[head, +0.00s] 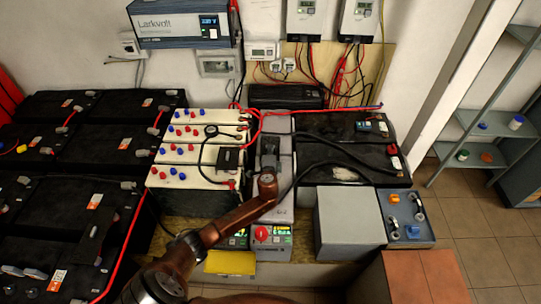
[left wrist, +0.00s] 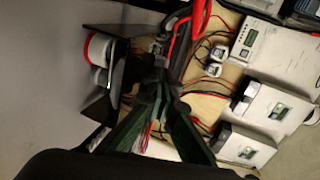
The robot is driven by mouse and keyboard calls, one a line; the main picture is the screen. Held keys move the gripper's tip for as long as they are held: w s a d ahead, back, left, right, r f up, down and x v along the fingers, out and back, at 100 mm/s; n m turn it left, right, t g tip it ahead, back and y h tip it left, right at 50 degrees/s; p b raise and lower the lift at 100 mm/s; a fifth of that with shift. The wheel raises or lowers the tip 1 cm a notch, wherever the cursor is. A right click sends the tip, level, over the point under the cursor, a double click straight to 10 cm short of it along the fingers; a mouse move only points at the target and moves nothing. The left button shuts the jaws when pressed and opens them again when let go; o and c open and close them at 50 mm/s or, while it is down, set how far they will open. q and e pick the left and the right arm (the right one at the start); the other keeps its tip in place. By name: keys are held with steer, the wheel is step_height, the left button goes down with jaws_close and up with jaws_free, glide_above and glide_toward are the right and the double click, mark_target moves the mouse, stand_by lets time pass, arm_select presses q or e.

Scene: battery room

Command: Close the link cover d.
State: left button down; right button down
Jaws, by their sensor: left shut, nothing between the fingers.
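No lettering that marks link cover d is readable. A small black piece (head: 97,236) stands tilted on the black battery at lower left, and a black block (head: 229,159) sits on the white batteries (head: 197,200). I cannot tell whether either is the cover. My left gripper (head: 270,142) is shut and empty, above the gap between the white batteries and the black batteries on the right. Its fingers also show shut in the left wrist view (left wrist: 160,75), with wall wiring behind. My right gripper is out of view.
Red and black cables cross near the gripper. A black battery (head: 345,165) lies to the right, with a grey box (head: 349,222) in front. A yellow piece (head: 229,262) lies at the front. A charger (head: 180,24) hangs on the wall.

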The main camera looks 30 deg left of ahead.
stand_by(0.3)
arm_select(q)
steer(key=p+v, duration=0.1)
steer(key=v, duration=0.1)
steer(key=f+p+v, duration=0.1)
steer(key=v, duration=0.1)
steer(key=shift+s+d+r, duration=0.1)
steer(key=shift+d, duration=0.1)
steer(key=p+v, duration=0.2)
steer(key=v, duration=0.7)
steer(key=shift+s+d, duration=0.15)
steer(key=shift+s, duration=0.15)
